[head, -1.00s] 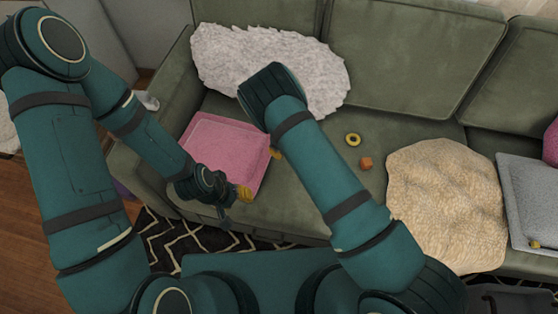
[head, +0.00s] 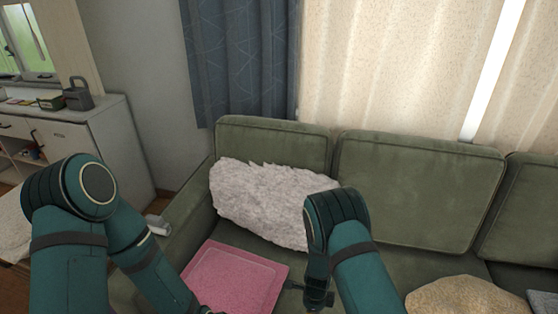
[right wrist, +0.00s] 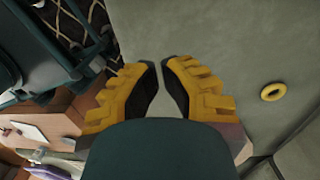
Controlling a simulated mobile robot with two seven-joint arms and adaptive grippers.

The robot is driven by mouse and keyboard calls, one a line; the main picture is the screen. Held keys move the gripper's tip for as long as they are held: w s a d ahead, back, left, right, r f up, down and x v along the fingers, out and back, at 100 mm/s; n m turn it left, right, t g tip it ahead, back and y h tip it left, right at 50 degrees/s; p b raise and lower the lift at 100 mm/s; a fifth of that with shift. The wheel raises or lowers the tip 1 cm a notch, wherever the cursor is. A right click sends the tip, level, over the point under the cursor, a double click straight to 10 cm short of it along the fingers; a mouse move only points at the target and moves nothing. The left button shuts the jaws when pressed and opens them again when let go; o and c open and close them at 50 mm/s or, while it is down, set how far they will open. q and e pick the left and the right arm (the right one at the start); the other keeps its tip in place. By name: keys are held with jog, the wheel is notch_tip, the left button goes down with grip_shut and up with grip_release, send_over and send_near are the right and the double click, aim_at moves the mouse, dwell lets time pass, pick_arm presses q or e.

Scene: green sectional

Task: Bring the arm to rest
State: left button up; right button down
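My right gripper (right wrist: 160,64) shows in the right wrist view with yellow fingers and dark pads. A narrow gap stands between the fingertips, with nothing held in it. In the head view, my right forearm and dark wrist hang down beside the right edge of the pink tray (head: 235,278) on the sofa. The right fingers are out of sight there. My left arm reaches down toward the lower edge of the head view. Only the end of its wrist shows at that edge, and its fingers are not visible.
The green sofa (head: 418,190) spans the head view, with a white fluffy throw (head: 262,200) behind the tray and a beige blanket (head: 465,298) at right. A yellow ring (right wrist: 273,91) lies on the seat. A white cabinet (head: 85,140) stands at the left.

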jog(key=s+r+n+t+y, duration=0.1)
jog(key=s+r+n, duration=0.4)
jog(key=s+n, duration=0.2)
jog(key=s+r+n+t+y, duration=0.1)
jog(key=s+r+n, duration=0.5)
jog(key=n, duration=0.6)
jog(key=shift+s+a+r+y, duration=0.25)
jog(key=shift+s+r+y, duration=0.05)
jog(key=shift+s+y, duration=0.5)
dwell(0.4)
